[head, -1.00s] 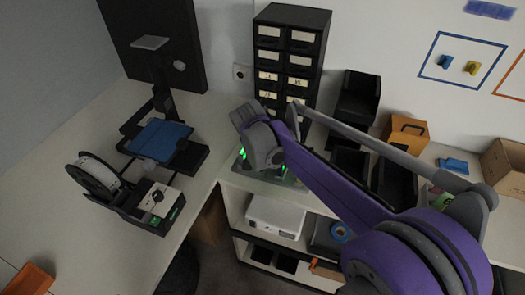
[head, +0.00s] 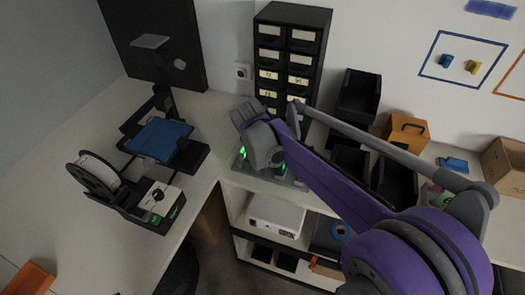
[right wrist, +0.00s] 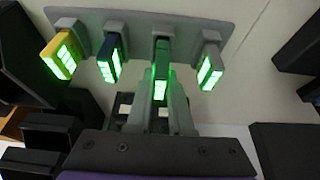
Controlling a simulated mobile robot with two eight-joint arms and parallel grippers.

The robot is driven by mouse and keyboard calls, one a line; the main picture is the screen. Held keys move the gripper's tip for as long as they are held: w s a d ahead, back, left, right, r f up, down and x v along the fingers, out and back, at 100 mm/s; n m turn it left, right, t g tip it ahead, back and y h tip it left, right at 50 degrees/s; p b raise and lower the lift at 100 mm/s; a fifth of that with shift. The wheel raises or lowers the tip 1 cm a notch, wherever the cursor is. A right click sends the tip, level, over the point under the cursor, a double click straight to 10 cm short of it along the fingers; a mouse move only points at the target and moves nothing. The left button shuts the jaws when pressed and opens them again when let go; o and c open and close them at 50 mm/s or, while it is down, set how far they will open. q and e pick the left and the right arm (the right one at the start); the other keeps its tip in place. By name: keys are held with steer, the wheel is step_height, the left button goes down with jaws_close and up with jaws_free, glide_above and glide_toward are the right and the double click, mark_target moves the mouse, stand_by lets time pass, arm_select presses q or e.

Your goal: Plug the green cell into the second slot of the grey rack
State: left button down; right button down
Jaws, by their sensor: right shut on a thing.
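The grey rack (right wrist: 215,18) runs across the top of the right wrist view, with several cells in a row on it, all showing lit green windows. From the left they are a yellow cell (right wrist: 60,52), a dark blue cell (right wrist: 109,57), the held cell (right wrist: 161,54) and a grey cell (right wrist: 209,66). My right gripper (right wrist: 160,98) is shut on the third from the left, whose far end meets the rack. Its body is partly hidden by the fingers and its colour is hard to tell. In the head view my right wrist hides most of the rack (head: 285,180). My left gripper is out of view.
A black drawer cabinet (head: 290,55) stands behind the rack. Black bins (head: 358,98) and an orange box (head: 405,130) are to its right. A 3D printer (head: 160,140) and a white spool (head: 98,172) stand left. The left worktop's front is mostly clear.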

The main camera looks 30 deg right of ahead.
steer(key=shift+f+b, duration=0.5)
steer(key=shift+f, duration=0.5)
stand_by(1.4)
steer(key=c, duration=0.7)
jaws_free()
steer(key=shift+c, duration=0.2)
steer(key=shift+r, duration=0.15)
steer(key=v, duration=1)
steer(key=shift+s+a+r+p, duration=0.15)
steer(key=shift+r+p, duration=0.1)
steer(key=shift+p, duration=0.15)
